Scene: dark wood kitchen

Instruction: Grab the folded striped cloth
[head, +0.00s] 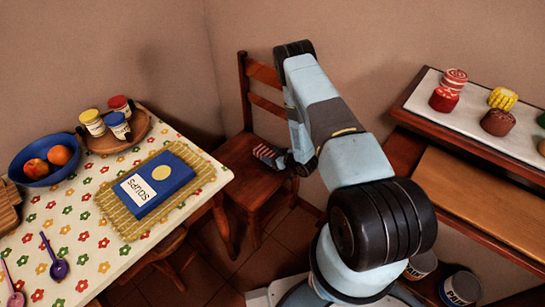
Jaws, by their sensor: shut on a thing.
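The folded striped cloth (266,154) shows as a small red, white and blue striped piece over the wooden chair's seat. My gripper (284,161) is at its right end, shut on it. The fingers are small and dark here, and part of the cloth is hidden by them and by my arm. I cannot tell whether the cloth still touches the seat.
The wooden chair (242,165) stands in the corner. At left, a flowered table (100,256) holds a blue bowl (37,174), a wooden tray with jars (138,139), and a blue book (160,187) on a woven mat. A shelf (470,130) with toy food is at right.

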